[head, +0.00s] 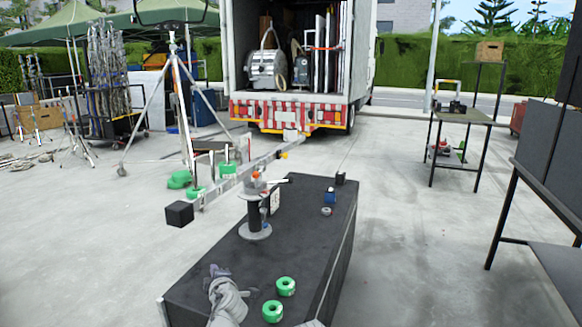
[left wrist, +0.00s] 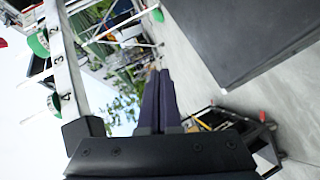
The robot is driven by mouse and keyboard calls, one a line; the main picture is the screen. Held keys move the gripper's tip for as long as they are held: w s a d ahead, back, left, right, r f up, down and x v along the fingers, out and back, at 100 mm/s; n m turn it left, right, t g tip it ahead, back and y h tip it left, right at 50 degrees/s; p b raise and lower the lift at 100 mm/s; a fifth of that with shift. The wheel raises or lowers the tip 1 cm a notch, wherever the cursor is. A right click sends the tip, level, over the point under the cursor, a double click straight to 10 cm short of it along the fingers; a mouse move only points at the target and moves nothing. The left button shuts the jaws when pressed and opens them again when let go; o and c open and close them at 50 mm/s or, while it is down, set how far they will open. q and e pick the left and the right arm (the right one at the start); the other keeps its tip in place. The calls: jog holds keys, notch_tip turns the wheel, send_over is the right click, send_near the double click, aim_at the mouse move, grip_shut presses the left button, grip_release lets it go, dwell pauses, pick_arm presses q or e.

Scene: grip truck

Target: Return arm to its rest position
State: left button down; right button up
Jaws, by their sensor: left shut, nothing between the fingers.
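My left gripper (head: 216,271) is at the bottom of the head view, over the near left part of the black case top (head: 205,272). Its grey arm comes up from the bottom edge. In the left wrist view its two dark fingers (left wrist: 160,75) lie together, shut, with nothing held. Two green tape rolls (head: 286,286) lie on the case to the right of the gripper, apart from it. My right gripper does not show.
A post on a round base (head: 254,231) stands on the case beneath a long silver beam (head: 235,178) with a black block (head: 179,213) at its end. A blue item (head: 330,196) sits farther back. An open truck (head: 290,112) stands behind.

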pick_arm(q)
jog(key=s+d+f+m+g+h+b, duration=0.1)
jog(key=s+d+f+m+g+b, duration=0.25)
jog(key=s+f+m, duration=0.45)
jog(key=s+d+f+m+g+h+b, duration=0.1)
jog(key=s+d+f+m+g+b, duration=0.3)
jog(key=f, duration=0.7)
jog(key=s+d+f+m+g+h+b, duration=0.1)
jog(key=s+d+f+m+g, duration=0.25)
jog(key=s+m, duration=0.35)
jog(key=s+d+f+m+g+h+b, duration=0.25)
jog(key=s+d+m, duration=0.25)
jog(key=s, duration=0.3)
notch_tip(320, 180, up, 31)
jog(key=p, duration=3.3)
jog(key=shift+n+y, duration=0.3)
jog(key=shift+y, duration=0.05)
